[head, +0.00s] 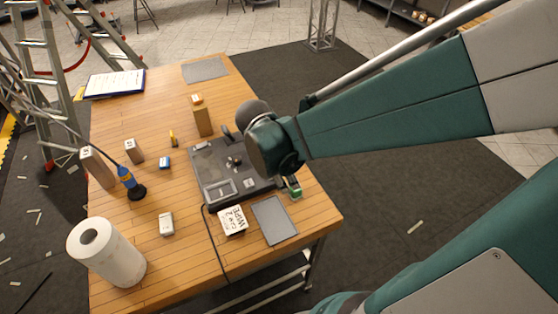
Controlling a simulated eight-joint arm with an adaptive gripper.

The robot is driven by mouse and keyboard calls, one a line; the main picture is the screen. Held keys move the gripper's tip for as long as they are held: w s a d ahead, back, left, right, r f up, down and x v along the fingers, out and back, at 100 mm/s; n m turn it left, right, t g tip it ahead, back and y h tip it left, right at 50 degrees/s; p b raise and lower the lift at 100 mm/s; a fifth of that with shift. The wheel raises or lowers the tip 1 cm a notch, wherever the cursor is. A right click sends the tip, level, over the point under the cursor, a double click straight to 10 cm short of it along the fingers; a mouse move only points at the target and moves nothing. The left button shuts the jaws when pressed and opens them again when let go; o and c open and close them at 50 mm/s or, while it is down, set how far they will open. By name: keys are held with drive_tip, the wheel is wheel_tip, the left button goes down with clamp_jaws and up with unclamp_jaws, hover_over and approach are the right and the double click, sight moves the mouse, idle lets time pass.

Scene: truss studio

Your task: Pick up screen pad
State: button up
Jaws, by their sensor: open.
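No object is clearly marked as the screen pad. Two thin grey flat pads lie on the wooden table: a near grey pad (274,220) at the front right corner and a far grey pad (205,70) at the back edge. A small blue block (165,162) and a small white block (166,224) lie left of the dark console (211,176); I cannot tell whether either is the screen pad. My gripper (238,141) is open above the console's back right part, mostly hidden by my wrist. I see nothing held.
A wipes box (233,221) stands beside the near pad. A tan upright box (202,117) stands behind the console. A paper roll (106,253), a blue bottle-like tool (129,181), two upright grey boxes and a clipboard (115,83) occupy the left side. A cable crosses the front.

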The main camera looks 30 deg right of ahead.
sight(295, 191)
drive_tip(key=shift+w+d+f+n+g+h, duration=0.1)
drive_tip(key=shift+d+f+n+g+h, duration=0.15)
drive_tip(key=shift+f+n, duration=0.3)
drive_tip(key=shift+d+f+n+g+h, duration=0.15)
drive_tip(key=shift+f+n+g+h, duration=0.1)
drive_tip(key=shift+f+n, duration=0.3)
drive_tip(key=shift+r, duration=0.1)
drive_tip(key=shift+x, duration=1.3)
drive_tip(key=shift+x, duration=2.6)
drive_tip(key=shift+d, duration=0.1)
drive_tip(key=c, duration=1)
